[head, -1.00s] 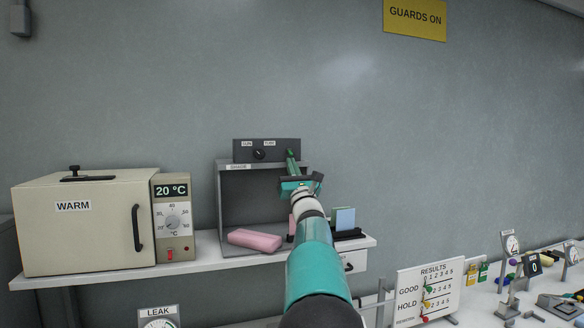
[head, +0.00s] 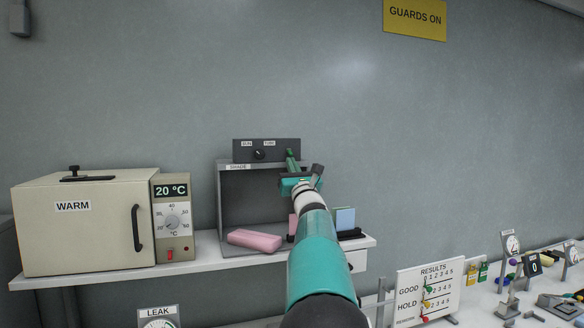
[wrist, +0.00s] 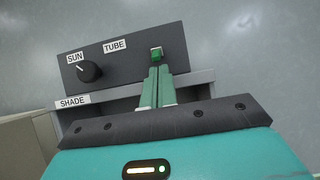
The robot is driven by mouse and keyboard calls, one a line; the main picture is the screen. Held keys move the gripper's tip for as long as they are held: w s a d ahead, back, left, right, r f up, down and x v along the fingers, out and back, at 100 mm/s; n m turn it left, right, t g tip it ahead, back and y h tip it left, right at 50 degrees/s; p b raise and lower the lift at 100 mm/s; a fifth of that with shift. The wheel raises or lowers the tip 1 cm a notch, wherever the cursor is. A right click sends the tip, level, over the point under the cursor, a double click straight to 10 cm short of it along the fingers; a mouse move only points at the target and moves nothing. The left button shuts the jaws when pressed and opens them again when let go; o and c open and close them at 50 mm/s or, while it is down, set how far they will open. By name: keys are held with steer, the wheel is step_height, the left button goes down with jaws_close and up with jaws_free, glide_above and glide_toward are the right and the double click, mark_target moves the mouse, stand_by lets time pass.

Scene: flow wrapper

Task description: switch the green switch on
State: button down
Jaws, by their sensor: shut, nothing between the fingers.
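The green switch (wrist: 156,54) is a small green rocker on a dark panel (wrist: 125,61), just right of the TUBE label in the wrist view. My gripper (wrist: 157,72) is shut with nothing between its two green fingers. Its fingertips point at the panel and lie just below the switch in the wrist view; whether they touch it I cannot tell. In the head view my gripper (head: 290,155) reaches up to the right end of the panel (head: 250,152), and the switch is hidden behind the fingers there.
A black knob (wrist: 89,71) labelled SUN sits left on the panel. Below is an open grey booth (head: 236,199) labelled SHADE, with a pink block (head: 255,240) at its front. A beige WARM oven (head: 85,228) stands left on the shelf.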

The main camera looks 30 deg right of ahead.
steer(key=shift+s+r+g, duration=0.15)
steer(key=shift+s+g, duration=0.05)
steer(key=shift+g, duration=0.6)
steer(key=shift+s+a+r, duration=0.15)
steer(key=shift+s+r, duration=0.2)
steer(key=shift+r, duration=0.15)
stand_by(0.5)
steer(key=shift+s+r, duration=0.25)
steer(key=shift+r, duration=0.2)
steer(key=shift+s, duration=0.1)
